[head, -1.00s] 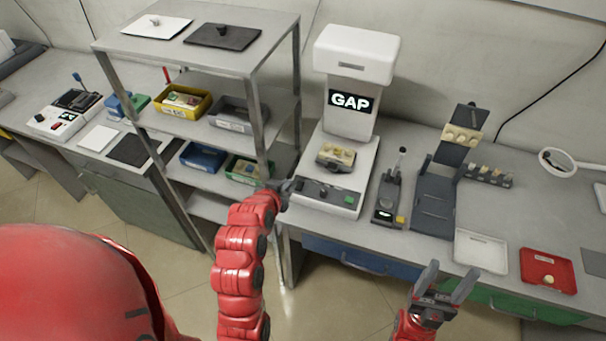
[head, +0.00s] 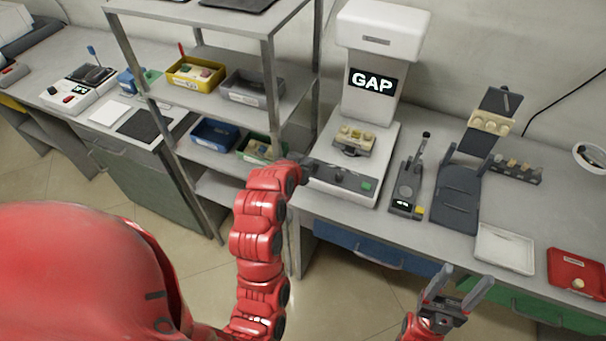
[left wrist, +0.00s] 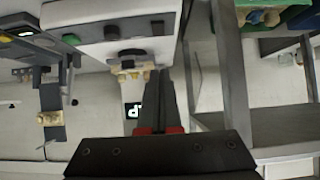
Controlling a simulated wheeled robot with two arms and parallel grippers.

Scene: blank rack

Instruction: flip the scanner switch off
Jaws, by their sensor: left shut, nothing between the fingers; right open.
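The scanner (head: 385,28) is a white machine with a lit "GAP" display. Its base has a dark front panel (head: 345,181) with black controls and a green button (head: 366,184). The base also shows in the left wrist view (left wrist: 90,52), with a black knob (left wrist: 111,32) and the green button (left wrist: 70,39). I cannot tell which control is the switch. My left gripper (head: 306,168) is shut and empty by the panel's left end; its fingers show in the left wrist view (left wrist: 158,100). Contact cannot be told. My right gripper (head: 458,284) is open and empty before the bench.
A grey metal rack (head: 272,90) with bins stands just left of my left gripper. A tan and grey part (head: 354,140) sits on the scanner base. A dark lever device (head: 408,188), a grey stand (head: 458,198), a white tray (head: 505,250) and a red tray (head: 577,272) are to the right.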

